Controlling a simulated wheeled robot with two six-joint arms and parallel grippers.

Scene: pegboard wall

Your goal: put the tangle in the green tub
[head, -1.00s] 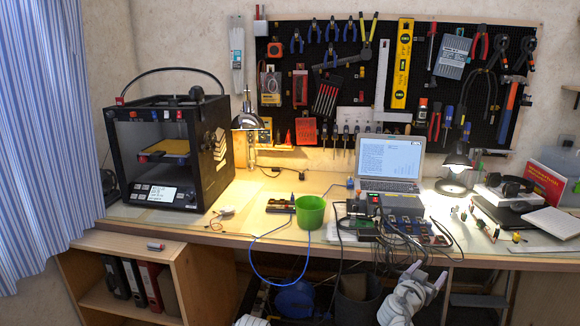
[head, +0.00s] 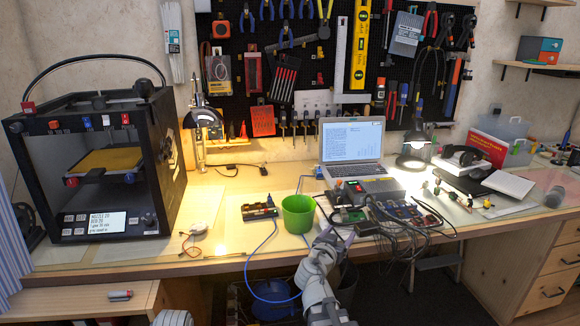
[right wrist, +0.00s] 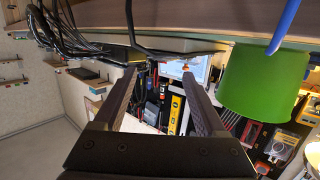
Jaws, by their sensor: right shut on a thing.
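The green tub (head: 298,218) stands upright near the front edge of the bench. It also shows large at the right of the right wrist view (right wrist: 262,85). The tangle of black cables (head: 408,226) lies right of the tub, around the electronics at the bench front. Its strands also show in the right wrist view (right wrist: 60,35). My right gripper (head: 340,233) is at the bench's front edge, just right of the tub and outside it. It is shut on part of the tangle; the exact grip is hard to see.
A black 3D printer (head: 95,165) stands at the left. A laptop (head: 352,150) is behind the electronics, and a lamp (head: 414,150) stands to its right. A blue cable (head: 262,246) hangs over the front edge.

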